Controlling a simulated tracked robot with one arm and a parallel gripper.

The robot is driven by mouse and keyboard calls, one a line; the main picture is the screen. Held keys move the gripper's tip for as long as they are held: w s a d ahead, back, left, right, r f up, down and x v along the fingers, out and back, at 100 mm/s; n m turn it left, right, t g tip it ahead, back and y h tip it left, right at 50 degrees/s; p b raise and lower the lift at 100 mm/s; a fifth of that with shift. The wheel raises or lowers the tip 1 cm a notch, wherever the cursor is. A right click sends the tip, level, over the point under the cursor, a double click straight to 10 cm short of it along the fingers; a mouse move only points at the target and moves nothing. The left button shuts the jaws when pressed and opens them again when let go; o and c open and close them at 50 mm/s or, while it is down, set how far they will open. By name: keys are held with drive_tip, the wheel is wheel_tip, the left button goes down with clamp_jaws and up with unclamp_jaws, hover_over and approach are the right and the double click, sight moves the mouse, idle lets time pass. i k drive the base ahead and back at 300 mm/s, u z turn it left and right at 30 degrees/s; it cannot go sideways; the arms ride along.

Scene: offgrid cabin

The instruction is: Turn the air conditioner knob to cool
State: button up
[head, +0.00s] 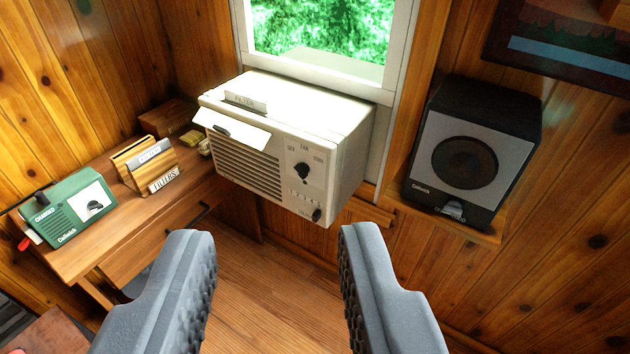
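A cream air conditioner (268,186) sits below the window, with a louvred grille and a control panel at its right front. A black knob (302,171) is on the panel, with small labels around it that appear to read off, fan and cool or similar. Its exact pointer position is too small to tell. A smaller dark knob (317,214) sits lower on the panel. My gripper (277,250) is open and empty in the foreground, its two grey fingers wide apart, below and in front of the air conditioner and apart from it.
At left, a wooden desk (85,255) holds a green device (68,219) and a wooden filter holder (147,165). A window (320,35) is above the air conditioner. The space before the panel looks clear.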

sight(302, 169)
drive_tip(key=z, duration=0.05)
drive_tip(key=i, duration=1)
drive_tip(key=u, duration=0.05)
